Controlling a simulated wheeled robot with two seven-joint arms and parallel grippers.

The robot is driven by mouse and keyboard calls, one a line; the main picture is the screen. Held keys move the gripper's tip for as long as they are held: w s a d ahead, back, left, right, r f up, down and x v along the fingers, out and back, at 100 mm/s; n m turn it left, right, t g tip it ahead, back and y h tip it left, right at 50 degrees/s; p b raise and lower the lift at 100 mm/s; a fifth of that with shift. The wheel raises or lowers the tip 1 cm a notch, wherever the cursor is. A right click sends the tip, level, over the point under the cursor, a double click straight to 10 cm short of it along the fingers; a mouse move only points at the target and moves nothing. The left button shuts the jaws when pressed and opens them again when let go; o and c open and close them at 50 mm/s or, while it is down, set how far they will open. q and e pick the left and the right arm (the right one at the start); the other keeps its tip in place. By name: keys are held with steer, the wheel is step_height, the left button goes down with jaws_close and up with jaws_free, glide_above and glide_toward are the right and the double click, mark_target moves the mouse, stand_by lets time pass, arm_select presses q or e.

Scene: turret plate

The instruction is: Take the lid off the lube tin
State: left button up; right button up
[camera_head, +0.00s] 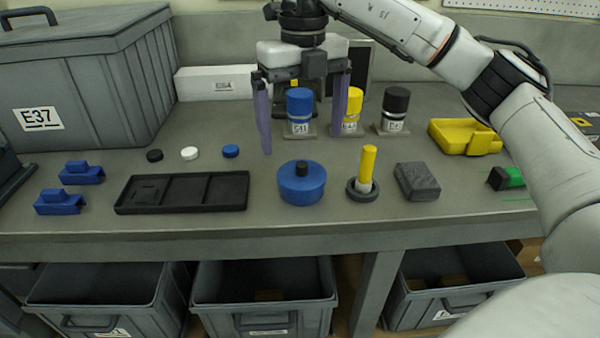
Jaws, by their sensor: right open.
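A round blue tin (302,189) stands near the front of the bench, with a small black knob (302,168) on top; I take it for the lube tin with its lid on. My right gripper (302,130) points down behind the tin. Its two purple fingers are wide apart, on either side of a blue-capped jar (300,105) in the picture, with nothing held. I cannot tell whether the fingers are level with that jar or in front of it. My left gripper is not in view.
A yellow-capped jar (352,108) and a black-capped jar (396,108) stand right of the blue one. A large grey crate (100,85) fills the back left.

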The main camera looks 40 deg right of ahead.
mark_target(302, 164)
step_height(302, 164, down, 7)
steer(key=shift+a+f+p, duration=0.1)
steer(key=shift+f+p, duration=0.05)
steer(key=shift+p, duration=0.2)
steer(key=c, duration=1.1)
